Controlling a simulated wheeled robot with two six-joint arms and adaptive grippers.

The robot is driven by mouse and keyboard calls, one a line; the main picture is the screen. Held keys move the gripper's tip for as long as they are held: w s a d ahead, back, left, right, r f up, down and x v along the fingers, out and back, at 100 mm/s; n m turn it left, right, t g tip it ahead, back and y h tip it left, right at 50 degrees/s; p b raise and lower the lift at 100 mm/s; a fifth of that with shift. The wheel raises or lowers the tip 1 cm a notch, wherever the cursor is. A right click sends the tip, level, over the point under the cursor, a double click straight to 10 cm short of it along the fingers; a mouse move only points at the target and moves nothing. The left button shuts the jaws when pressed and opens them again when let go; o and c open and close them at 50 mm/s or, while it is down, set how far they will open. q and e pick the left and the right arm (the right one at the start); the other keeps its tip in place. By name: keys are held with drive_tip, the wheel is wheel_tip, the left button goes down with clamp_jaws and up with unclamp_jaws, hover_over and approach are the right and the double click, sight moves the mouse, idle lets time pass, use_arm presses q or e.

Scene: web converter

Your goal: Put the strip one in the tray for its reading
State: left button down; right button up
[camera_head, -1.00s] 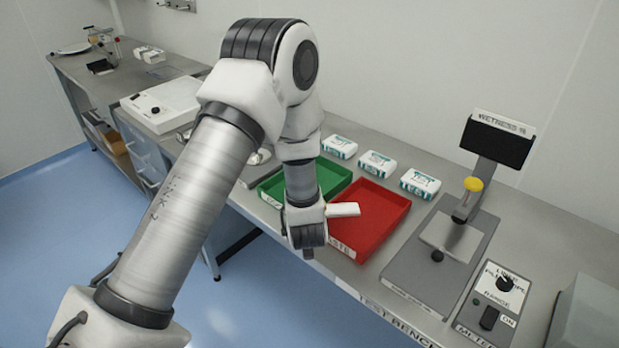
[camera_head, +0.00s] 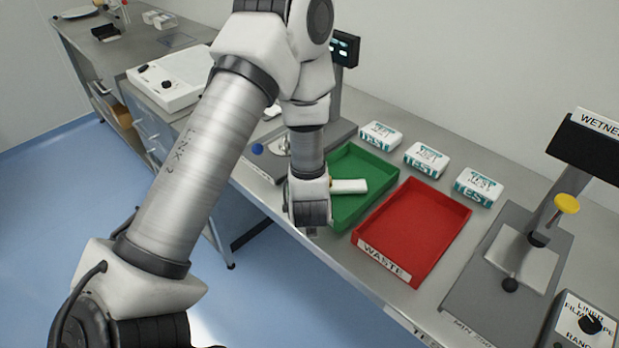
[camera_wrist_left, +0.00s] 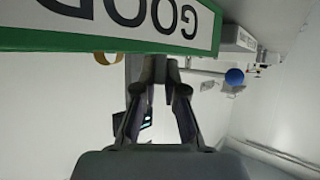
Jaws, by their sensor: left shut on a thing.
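My left gripper, in the wrist view (camera_wrist_left: 166,68), has its fingers close together, tips near the green tray's GOOD label. In the head view it is at the front of the green tray (camera_head: 375,206), mostly hidden by my own wrist. A white flat piece, seemingly the strip (camera_head: 350,186), sticks out to the right of my wrist, above the green tray. How the fingers meet it is hidden. The red tray (camera_head: 372,262), labelled WASTE, stands to the right of the green tray. My right gripper is not in view.
Several white-and-teal TEST boxes (camera_head: 427,160) stand behind the trays. A wetness meter (camera_head: 590,150) with a yellow knob is at the right. A device with a dark screen (camera_head: 344,48) is behind my arm. A blue knob (camera_head: 257,149) is left of the green tray.

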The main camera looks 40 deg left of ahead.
use_arm(q)
drive_tip(key=shift+w+d+f, duration=0.1)
drive_tip(key=shift+d+f, duration=0.15)
drive_tip(key=shift+f, duration=0.3)
drive_tip(key=shift+w, duration=0.2)
drive_tip(key=shift+s+a+f, duration=0.1)
drive_tip(key=shift+s+a, duration=0.05)
drive_tip(key=c, duration=1.5)
unclamp_jaws()
drive_tip(key=shift+s+a, duration=0.1)
drive_tip(key=shift+c, duration=0.2)
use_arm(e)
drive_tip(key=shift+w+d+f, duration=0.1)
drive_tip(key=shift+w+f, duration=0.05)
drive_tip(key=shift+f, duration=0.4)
use_arm(q)
drive_tip(key=shift+d, duration=0.2)
